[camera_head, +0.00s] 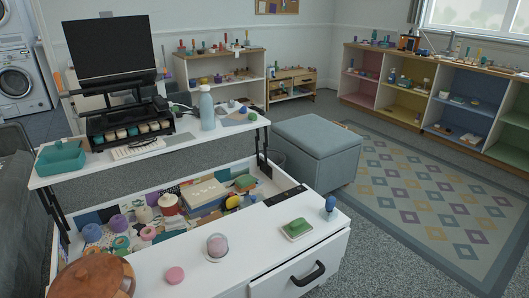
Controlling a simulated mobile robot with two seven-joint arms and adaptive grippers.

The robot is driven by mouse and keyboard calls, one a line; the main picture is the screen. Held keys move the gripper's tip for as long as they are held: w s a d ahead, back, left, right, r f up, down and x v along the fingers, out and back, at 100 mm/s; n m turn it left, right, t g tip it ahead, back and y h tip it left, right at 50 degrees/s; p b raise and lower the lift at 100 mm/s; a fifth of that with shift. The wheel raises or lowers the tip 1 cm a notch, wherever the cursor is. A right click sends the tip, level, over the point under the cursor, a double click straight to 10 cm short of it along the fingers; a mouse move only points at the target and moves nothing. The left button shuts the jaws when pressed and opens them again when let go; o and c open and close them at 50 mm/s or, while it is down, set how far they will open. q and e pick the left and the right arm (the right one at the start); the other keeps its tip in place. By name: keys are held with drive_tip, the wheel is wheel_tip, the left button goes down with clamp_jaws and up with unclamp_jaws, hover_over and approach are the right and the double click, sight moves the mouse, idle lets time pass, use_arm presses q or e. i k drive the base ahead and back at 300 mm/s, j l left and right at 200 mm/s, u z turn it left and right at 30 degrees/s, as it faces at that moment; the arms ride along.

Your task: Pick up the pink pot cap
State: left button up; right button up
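A small round pink piece (175,275) lies on the white front top of the table (205,278). To its right a small domed pot (217,247), pinkish above a pale rim, stands on the same top. A red pot (169,204) with a pale pinkish top stands in the open compartment behind. I cannot tell for certain which of these carries the name pink pot cap; the loose pink piece looks most like a cap. Neither of my grippers shows in the head view.
A brown wooden round object (95,276) sits at the front left corner. A green block on a pale dish (297,229) and a blue knobbed piece (330,204) stand right. A raised top (190,133) overhangs behind. A drawer (300,272) is at the front.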

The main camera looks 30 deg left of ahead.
sight(175, 276)
drive_tip(key=k+u, duration=0.1)
drive_tip(key=u, duration=0.4)
drive_tip(key=k+u, duration=0.15)
drive_tip(key=u, duration=0.3)
drive_tip(key=k+j+u, duration=0.1)
drive_tip(key=u, duration=0.4)
